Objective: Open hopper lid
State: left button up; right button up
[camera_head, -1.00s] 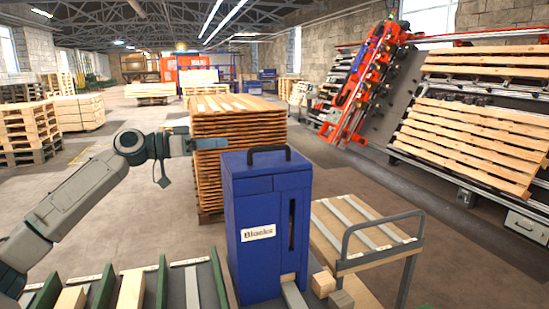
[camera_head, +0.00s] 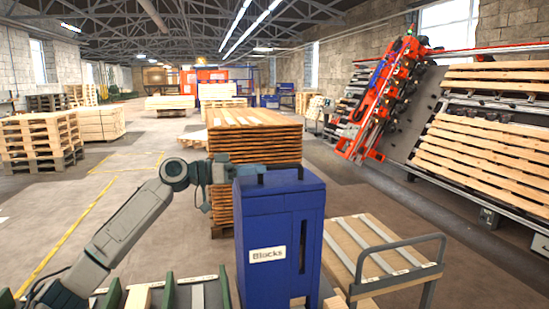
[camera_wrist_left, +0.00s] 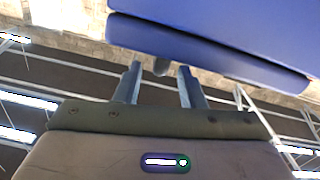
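The blue hopper (camera_head: 279,240), labelled "Blocks", stands upright in the middle of the head view. Its blue lid (camera_head: 283,181) lies flat on top and looks closed, with a dark handle (camera_head: 287,164) across it. My left gripper (camera_head: 250,172) is at the lid's left edge, near the handle's left end. In the left wrist view its two fingers (camera_wrist_left: 158,82) stand apart, below the blue lid (camera_wrist_left: 210,45). A dark end, probably the handle's, shows between or just beyond the fingertips; I cannot tell if they touch it. My right gripper is not in view.
A cart (camera_head: 435,265) with a grey rail stands right of the hopper. A tall pallet stack (camera_head: 225,145) is behind it. Green-edged slots with wooden blocks (camera_head: 138,298) lie at the front left. Open floor (camera_head: 95,200) is at the left.

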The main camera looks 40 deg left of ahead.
aim_at(274, 167)
pick_arm(q)
jog(key=p+x, duration=0.3)
jog(key=x, duration=0.2)
jog(key=shift+r, duration=0.15)
jog(key=shift+w+d, duration=0.25)
jog(key=shift+f, duration=0.2)
grip_shut()
